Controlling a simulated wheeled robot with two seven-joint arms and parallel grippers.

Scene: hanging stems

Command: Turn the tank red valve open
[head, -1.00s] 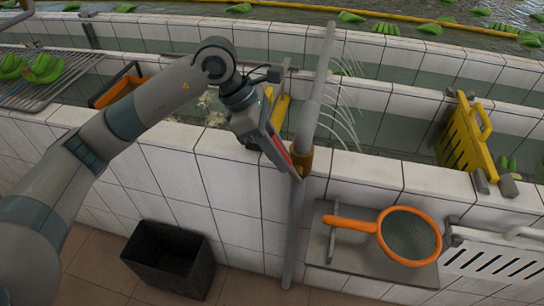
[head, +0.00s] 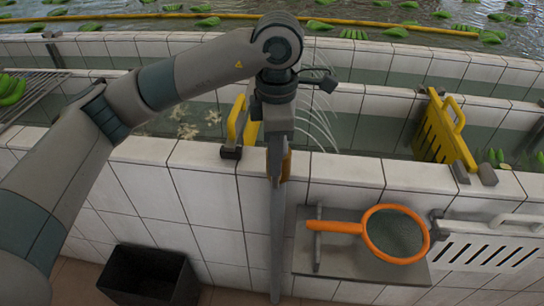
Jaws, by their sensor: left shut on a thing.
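A grey upright pipe (head: 278,240) runs down the front of the white tiled tank wall. A brass-coloured valve body (head: 287,166) shows on it near the wall's top edge, partly behind my gripper. My left gripper (head: 275,162) is at this valve, pointing down, seen nearly edge-on, and shut on the valve's handle. The red handle itself is hidden by the gripper and wrist now. My right gripper is out of view.
An orange-rimmed strainer (head: 421,238) rests on a grey shelf (head: 350,265) right of the pipe. A black bin (head: 150,278) stands on the floor at left. Yellow gates (head: 437,130) stand in the tank channels. Water sprays right behind the gripper.

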